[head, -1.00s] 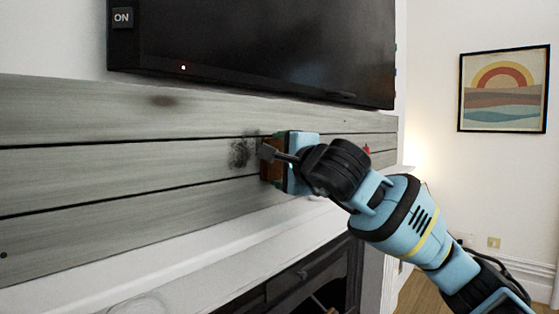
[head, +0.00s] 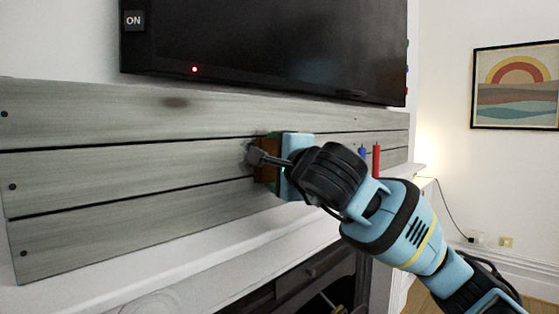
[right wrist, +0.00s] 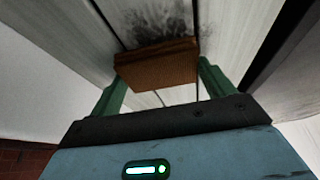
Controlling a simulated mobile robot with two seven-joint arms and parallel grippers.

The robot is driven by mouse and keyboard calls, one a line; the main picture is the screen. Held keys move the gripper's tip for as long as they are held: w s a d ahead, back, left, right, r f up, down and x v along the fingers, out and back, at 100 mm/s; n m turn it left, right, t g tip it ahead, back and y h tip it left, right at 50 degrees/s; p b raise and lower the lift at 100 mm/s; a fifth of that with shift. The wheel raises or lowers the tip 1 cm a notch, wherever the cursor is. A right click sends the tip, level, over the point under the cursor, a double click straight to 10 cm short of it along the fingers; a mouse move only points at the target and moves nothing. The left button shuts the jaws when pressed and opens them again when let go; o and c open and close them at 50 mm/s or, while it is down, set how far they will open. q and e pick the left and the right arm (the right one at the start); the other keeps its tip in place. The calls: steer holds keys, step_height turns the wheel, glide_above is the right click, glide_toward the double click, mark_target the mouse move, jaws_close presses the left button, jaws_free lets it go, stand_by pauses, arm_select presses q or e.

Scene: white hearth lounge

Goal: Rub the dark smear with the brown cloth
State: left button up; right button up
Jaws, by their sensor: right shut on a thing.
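The dark smear (right wrist: 160,27) is a sooty black patch on the grey plank panel (head: 100,170). In the head view, most of it is hidden behind my right gripper, with a dark edge showing at the left. The brown cloth (right wrist: 157,66) looks like a folded block in the right wrist view. My right gripper (head: 264,158) is shut on it, with the green fingers at its two sides. The cloth is at the panel, over or right beside the smear; I cannot tell if it presses on the wood. My left gripper is not in view.
A black television (head: 270,45) hangs just above the panel. A red stick-like thing (head: 376,160) and a blue one (head: 362,152) stand right of my gripper. A mantel and dark fireplace (head: 310,275) lie below.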

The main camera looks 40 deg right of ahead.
mark_target(243, 163)
steer(key=a, duration=0.3)
steer(key=shift+p, duration=0.3)
steer(key=shift+s+a+b, duration=0.2)
steer(key=shift+a+b, duration=0.5)
steer(key=shift+a, duration=1.1)
